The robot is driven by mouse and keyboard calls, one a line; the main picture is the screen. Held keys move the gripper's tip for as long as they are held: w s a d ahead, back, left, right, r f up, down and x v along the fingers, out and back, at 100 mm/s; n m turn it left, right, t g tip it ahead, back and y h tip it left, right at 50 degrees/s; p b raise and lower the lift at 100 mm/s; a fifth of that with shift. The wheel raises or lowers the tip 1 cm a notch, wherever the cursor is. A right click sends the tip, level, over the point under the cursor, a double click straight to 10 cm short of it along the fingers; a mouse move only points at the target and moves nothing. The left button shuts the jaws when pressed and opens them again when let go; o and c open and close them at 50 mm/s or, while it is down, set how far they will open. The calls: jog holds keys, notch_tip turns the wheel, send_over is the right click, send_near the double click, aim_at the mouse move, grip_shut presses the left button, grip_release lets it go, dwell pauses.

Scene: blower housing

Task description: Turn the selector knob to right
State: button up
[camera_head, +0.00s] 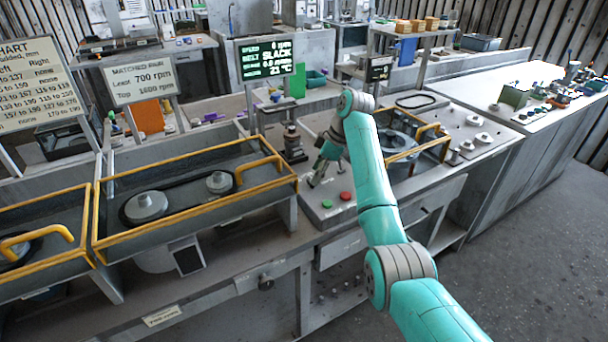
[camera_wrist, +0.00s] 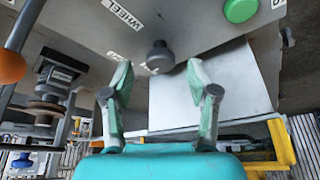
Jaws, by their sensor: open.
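A dark round knob (camera_wrist: 160,57), which looks like the selector knob, stands on a grey panel (camera_wrist: 190,25) in the wrist view. A label reading WHEEL is up and left of it, and another label is partly visible beside it. My gripper (camera_wrist: 158,76) is open and empty. Its two green fingers are spread to either side of the knob in the picture, with a gap to each; the depth between them is hard to judge. In the head view my gripper (camera_head: 318,179) is low over the panel, and I cannot make out the knob there. The knob's pointing direction is unclear.
A green button (camera_head: 327,203) and a red button (camera_head: 346,196) are on the panel near my gripper. An orange ball (camera_wrist: 10,66) on a rod is at the wrist view's left edge. A yellow-railed guard (camera_head: 190,200) stands left.

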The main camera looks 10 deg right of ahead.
jog(key=shift+a+f, duration=0.3)
jog(key=shift+f, duration=0.35)
jog(key=shift+w, duration=0.1)
grip_shut()
jog(key=shift+a+m+t+h, duration=0.1)
jog(key=shift+m+t+h, duration=0.25)
jog(key=shift+m, duration=0.8)
jog(key=shift+m+t+h, duration=0.15)
jog(key=shift+m+t, duration=0.3)
jog(key=shift+m, duration=0.7)
grip_release()
